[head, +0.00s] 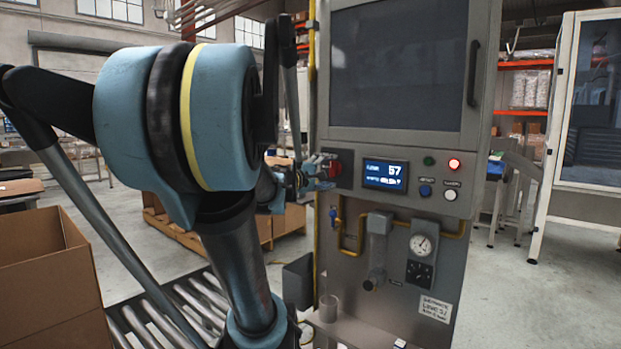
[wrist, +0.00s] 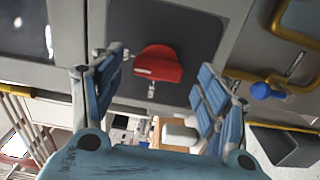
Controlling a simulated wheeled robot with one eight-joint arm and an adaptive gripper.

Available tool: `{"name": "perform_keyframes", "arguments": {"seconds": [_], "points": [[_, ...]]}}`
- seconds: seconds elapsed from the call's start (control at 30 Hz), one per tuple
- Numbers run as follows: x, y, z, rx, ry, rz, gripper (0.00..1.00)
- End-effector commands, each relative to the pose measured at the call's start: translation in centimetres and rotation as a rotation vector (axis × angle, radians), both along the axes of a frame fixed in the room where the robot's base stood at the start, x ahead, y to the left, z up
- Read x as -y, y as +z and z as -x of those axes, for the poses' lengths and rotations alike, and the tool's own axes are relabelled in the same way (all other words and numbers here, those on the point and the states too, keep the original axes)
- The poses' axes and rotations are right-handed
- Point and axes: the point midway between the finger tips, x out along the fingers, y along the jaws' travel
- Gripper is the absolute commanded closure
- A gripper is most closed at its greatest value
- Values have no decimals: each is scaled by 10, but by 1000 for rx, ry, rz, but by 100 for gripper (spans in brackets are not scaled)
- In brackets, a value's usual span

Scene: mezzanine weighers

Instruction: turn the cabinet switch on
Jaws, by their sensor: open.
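The cabinet switch is a red rotary handle (head: 331,168) on a dark square plate (head: 345,160), at the left of the grey cabinet's control panel. In the wrist view the red handle (wrist: 158,64) lies between and beyond my fingers, its bar roughly crosswise in the picture. My gripper (wrist: 160,78) is open, with blue-padded fingers to the left and right of the handle; I see no contact. In the head view my gripper (head: 316,178) is at the cabinet's left edge, close to the handle and partly covering it.
Below are yellow pipes, a blue valve handle (wrist: 262,91) and a gauge (head: 421,246). A cardboard box (head: 40,270) and roller conveyor (head: 165,310) stand left.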

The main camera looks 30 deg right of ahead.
Motion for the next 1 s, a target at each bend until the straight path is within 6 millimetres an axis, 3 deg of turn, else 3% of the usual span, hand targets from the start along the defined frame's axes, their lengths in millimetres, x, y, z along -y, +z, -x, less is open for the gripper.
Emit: {"name": "perform_keyframes", "arguments": {"seconds": [0.4,1.0], "points": [[-45,-1,17,0,3,0,32],[-89,-1,34,0,3,-1,32]]}}
